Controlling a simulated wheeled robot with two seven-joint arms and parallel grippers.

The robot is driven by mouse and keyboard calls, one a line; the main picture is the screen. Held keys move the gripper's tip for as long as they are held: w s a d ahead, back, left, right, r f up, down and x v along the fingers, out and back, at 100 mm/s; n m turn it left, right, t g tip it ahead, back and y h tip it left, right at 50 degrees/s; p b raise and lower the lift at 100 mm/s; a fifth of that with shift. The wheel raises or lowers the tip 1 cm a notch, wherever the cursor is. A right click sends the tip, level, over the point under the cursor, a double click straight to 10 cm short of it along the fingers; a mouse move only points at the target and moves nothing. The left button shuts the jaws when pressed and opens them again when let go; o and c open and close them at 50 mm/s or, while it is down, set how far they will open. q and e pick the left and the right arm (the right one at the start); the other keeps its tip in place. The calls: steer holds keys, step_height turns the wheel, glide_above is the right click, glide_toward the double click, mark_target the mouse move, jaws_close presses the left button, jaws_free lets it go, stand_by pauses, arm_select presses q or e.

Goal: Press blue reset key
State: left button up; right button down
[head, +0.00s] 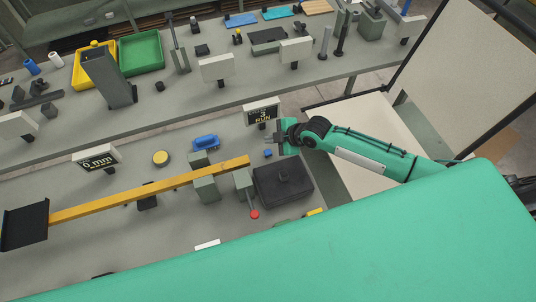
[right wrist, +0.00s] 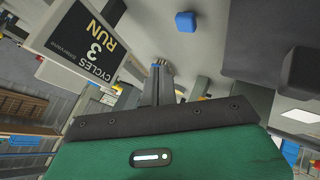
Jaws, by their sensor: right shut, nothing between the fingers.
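The blue key (head: 268,153) is a small block low on the grey bench, just in front of the cycle display. In the right wrist view the blue key (right wrist: 186,21) shows near the top, a little right of centre and apart from the fingertips. My right gripper (head: 271,138) is shut and empty, close to the key and just behind it in the head view. Its closed fingers (right wrist: 161,68) point up the middle of the right wrist view. My left gripper is not in view.
The cycle display (head: 262,115) stands close beside my right gripper and reads RUN and 3. A dark block (head: 283,186), a red-knobbed lever (head: 254,214) and a long yellow bar (head: 150,190) are nearby. A blue part (head: 206,142) lies left of the key.

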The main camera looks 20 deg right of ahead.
mark_target(271, 153)
step_height(271, 153, down, 4)
steer(key=shift+f+b, duration=0.1)
steer(key=shift+b, duration=1.05)
steer(key=shift+f, duration=0.2)
stand_by(0.9)
steer(key=shift+f+b, duration=0.4)
steer(key=shift+b, duration=0.05)
